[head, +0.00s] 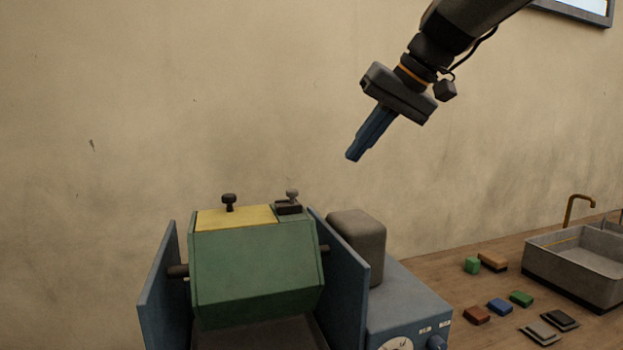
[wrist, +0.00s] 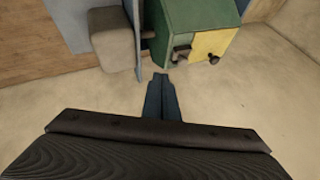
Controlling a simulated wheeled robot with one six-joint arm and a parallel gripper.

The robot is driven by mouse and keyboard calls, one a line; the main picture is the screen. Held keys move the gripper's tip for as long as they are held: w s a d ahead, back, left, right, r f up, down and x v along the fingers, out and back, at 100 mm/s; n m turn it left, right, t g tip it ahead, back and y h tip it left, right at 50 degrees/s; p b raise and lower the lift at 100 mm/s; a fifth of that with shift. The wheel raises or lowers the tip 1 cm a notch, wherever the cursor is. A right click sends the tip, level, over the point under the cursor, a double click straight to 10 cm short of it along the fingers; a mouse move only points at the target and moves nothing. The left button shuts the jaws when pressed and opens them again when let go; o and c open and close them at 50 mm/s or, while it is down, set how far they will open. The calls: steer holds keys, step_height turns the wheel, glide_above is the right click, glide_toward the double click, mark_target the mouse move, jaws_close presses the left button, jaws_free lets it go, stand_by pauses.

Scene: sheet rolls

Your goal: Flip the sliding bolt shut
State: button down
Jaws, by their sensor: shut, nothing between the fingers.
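The sliding bolt (head: 289,203) sits on top of the green drum (head: 256,264), at the right end of its yellow lid (head: 236,216). It has a grey knob on a dark base; whether it is shut is too small to tell. A dark knob (head: 229,201) stands on the lid. In the wrist view the bolt (wrist: 181,53) shows at the lid's edge. My gripper (head: 353,155) is shut and empty, with blue fingers pointing down and left. It is in the air above and to the right of the bolt, apart from it. The fingers also show in the wrist view (wrist: 161,78).
Blue side plates (head: 344,283) flank the drum. A grey-brown housing (head: 358,240) stands just right of it, below my gripper. Several coloured blocks (head: 500,306) and a sink (head: 580,262) are on the counter at right. The air between gripper and drum is clear.

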steer(key=shift+a, duration=0.15)
steer(key=w+a+f+p, duration=0.3)
steer(key=a+f+p, duration=0.2)
steer(key=a+f, duration=0.3)
steer(key=shift+w+a, duration=0.25)
steer(key=shift+a, duration=0.05)
stand_by(0.3)
